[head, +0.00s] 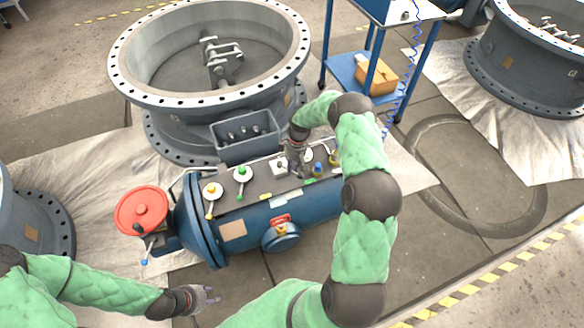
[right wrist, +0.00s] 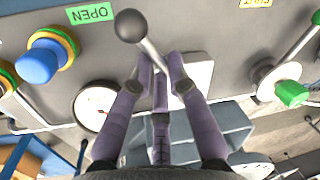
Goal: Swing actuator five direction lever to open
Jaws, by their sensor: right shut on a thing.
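The blue actuator (head: 330,206) lies in front of the large grey valve, with a dark control panel on top. In the right wrist view, the direction lever (right wrist: 150,52) is a grey rod with a dark ball knob (right wrist: 129,25), rising from a pale square plate (right wrist: 199,75). My right gripper (head: 297,168) is over the panel; its purple fingers (right wrist: 160,75) are closed around the rod below the knob. A yellow label (right wrist: 256,3) is cut off at the top. My left gripper (head: 207,296) is open and empty, low, away from the actuator.
A blue knob (right wrist: 40,61), a white gauge (right wrist: 92,105) and a green-tipped lever (right wrist: 290,92) flank the direction lever. A red handwheel (head: 141,209) is at the actuator's left end. The large valve (head: 205,105) stands behind. A blue cart (head: 345,72) is behind right.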

